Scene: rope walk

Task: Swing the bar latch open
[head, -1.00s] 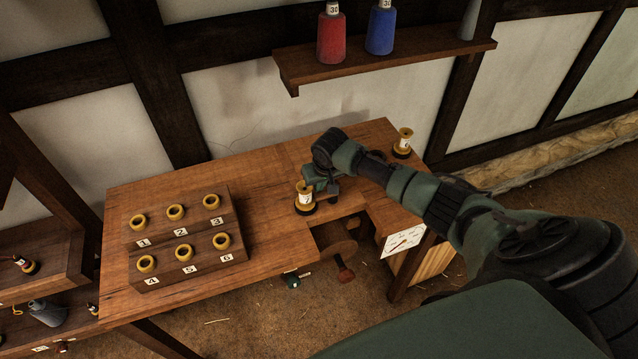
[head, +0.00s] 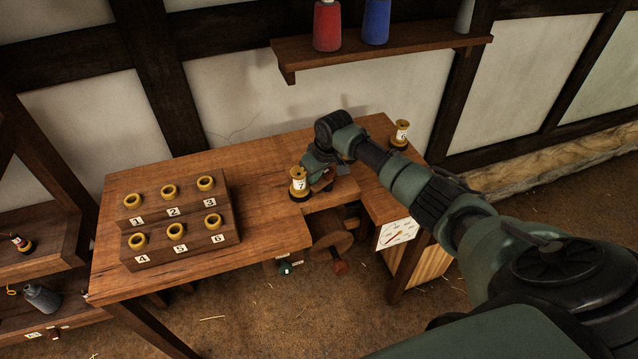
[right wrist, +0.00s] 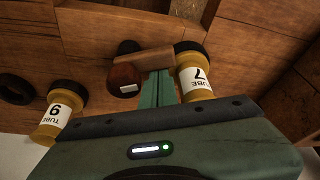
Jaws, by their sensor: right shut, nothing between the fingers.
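The bar latch (right wrist: 148,62) is a short brown wooden bar on the bench top. In the right wrist view it runs between a dark red-brown knob (right wrist: 125,74) and the yellow spool labelled tube 7 (right wrist: 194,76). My right gripper (right wrist: 157,75) is shut and empty, its green fingertips at the bar's near side between knob and spool. I cannot tell whether they touch the bar. In the head view my right gripper (head: 316,176) is low over the bench beside tube 7 (head: 298,182), and the bar (head: 325,182) is partly hidden. My left gripper is out of view.
Tube 6 (head: 401,134) stands at the bench's back right corner. A numbered wooden rack (head: 180,228) with several yellow rings stands on the left. A shelf (head: 390,48) with red and blue cones is above. The bench (head: 262,215) between rack and tube 7 is clear.

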